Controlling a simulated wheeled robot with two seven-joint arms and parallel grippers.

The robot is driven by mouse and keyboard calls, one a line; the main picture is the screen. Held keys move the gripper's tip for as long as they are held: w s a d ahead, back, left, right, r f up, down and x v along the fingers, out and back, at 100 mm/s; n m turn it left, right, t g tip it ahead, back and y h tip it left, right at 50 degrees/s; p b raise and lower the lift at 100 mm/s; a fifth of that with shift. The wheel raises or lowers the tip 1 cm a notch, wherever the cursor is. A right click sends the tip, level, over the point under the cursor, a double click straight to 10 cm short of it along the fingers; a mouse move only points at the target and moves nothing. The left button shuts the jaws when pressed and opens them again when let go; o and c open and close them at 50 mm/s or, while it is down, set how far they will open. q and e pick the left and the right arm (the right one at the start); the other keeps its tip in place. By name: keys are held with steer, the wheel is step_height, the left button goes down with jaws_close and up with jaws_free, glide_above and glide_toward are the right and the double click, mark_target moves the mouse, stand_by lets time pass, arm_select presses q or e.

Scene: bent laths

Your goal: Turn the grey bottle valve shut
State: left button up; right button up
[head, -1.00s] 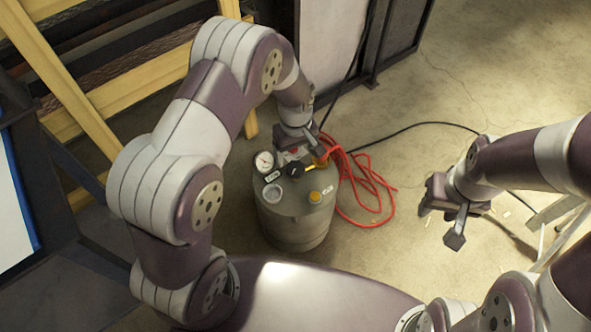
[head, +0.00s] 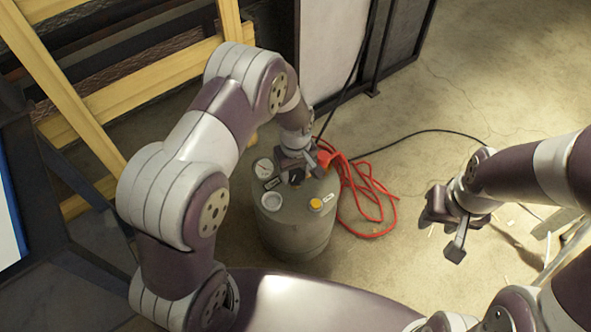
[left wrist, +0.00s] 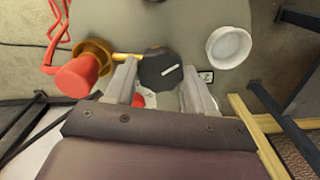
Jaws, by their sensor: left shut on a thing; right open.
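The grey bottle (head: 297,238) stands upright on the floor in the middle of the head view. Its valve, a dark knob (left wrist: 160,70) with a white mark, sits on the bottle's top; in the head view the knob (head: 295,178) is partly covered by my gripper. My left gripper (head: 293,172) reaches down from above and is shut on the knob. In the left wrist view its two fingers (left wrist: 162,85) stand on either side of the knob. My right gripper (head: 442,228) is open and empty, right of the bottle and well apart from it.
The bottle's top also carries a gauge (head: 263,168), a white round cap (head: 271,200) and a yellow cap (head: 315,204). A red hose (head: 372,190) lies on the floor beside it. A yellow wooden rack (head: 110,90) stands behind left.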

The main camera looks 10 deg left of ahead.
arm_select(q)
steer(key=shift+r+m+p, duration=0.2)
steer(key=shift+m+p, duration=0.6)
steer(key=shift+p, duration=0.15)
steer(key=m+p, duration=0.2)
steer(key=shift+m, duration=0.3)
steer(key=m+p, duration=0.2)
steer(key=m, duration=0.1)
steer(key=shift+m+p, duration=0.3)
steer(key=shift+p, duration=0.1)
steer(key=m+p, duration=0.2)
steer(key=m, duration=0.1)
steer(key=shift+m, duration=0.3)
steer(key=m+p, duration=0.2)
steer(key=m, duration=0.4)
steer(key=shift+f, duration=0.15)
steer(key=m+p, duration=0.1)
steer(key=m, duration=0.5)
steer(key=shift+m+p, duration=0.3)
steer(key=shift+m, duration=0.1)
